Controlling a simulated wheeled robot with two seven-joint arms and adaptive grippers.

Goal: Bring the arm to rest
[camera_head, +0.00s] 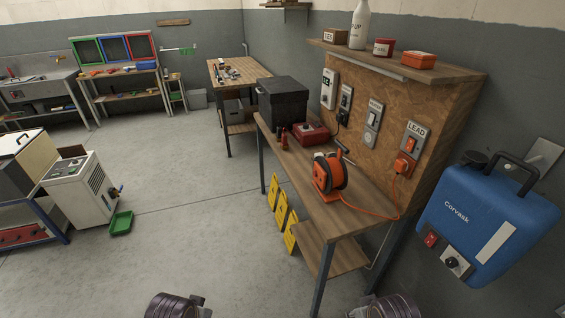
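Dark, rounded parts of my two arms show at the bottom edge, one left of centre and one right of centre. Neither gripper shows in the head view, so I cannot see the fingers or anything they may hold. The orange cable reel (329,174) stands on the wooden workbench (345,216). Its orange cable (372,210) runs across the bench top and up to the orange plug (404,164) at the socket under the LEAD label (417,129). No arm part touches the reel or the bench.
A blue Corvask unit (485,222) hangs at right. A black box (283,101) and red case (310,134) are on the bench. Yellow signs (282,214) lean below. At left are a white cabinet (80,190) and green tray (121,223). The middle floor (190,210) is clear.

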